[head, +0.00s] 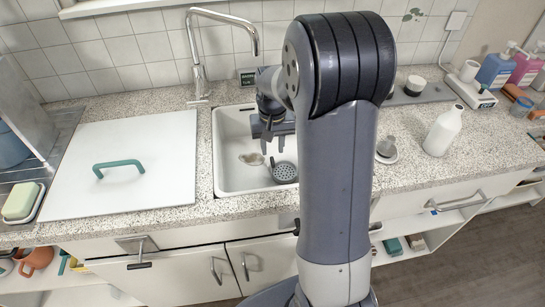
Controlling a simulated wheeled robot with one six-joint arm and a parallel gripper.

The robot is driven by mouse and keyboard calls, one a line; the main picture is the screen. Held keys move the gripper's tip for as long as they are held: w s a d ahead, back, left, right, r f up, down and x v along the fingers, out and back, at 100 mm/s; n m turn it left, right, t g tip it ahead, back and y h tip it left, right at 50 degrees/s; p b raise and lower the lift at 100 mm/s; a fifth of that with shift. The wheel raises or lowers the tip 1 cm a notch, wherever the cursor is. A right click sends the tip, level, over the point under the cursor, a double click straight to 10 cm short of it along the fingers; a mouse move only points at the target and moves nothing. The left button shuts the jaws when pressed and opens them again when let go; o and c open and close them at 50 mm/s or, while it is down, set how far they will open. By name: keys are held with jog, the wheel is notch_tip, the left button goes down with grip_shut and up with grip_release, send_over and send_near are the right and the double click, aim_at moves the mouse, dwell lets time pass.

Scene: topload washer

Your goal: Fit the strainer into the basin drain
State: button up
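The white basin (229,178) is sunk in the counter, partly hidden by my arm. On its floor lies a round grey perforated disc (285,172), which looks like a strainer or a drain grate; I cannot tell which. A small beige, irregular piece (251,159) lies left of it. A grey round piece with an upright knob (387,148) stands on the counter right of my arm and may be the strainer. My gripper (272,148) points down over the basin, above and left of the perforated disc. Its two fingers are apart, with nothing visible between them.
A tall faucet (197,60) rises behind the basin. A white board with a green handle (120,165) covers the counter on the left. A white bottle (443,130) stands on the right. Bottles and a scale (470,92) sit farther right.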

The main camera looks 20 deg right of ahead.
aim_at(272, 160)
jog(key=shift+r, duration=2.25)
jog(key=shift+f, duration=0.1)
notch_tip(272, 160, down, 11)
jog(key=shift+f, duration=0.2)
jog(key=shift+w+r, duration=0.1)
jog(key=shift+r, duration=2.2)
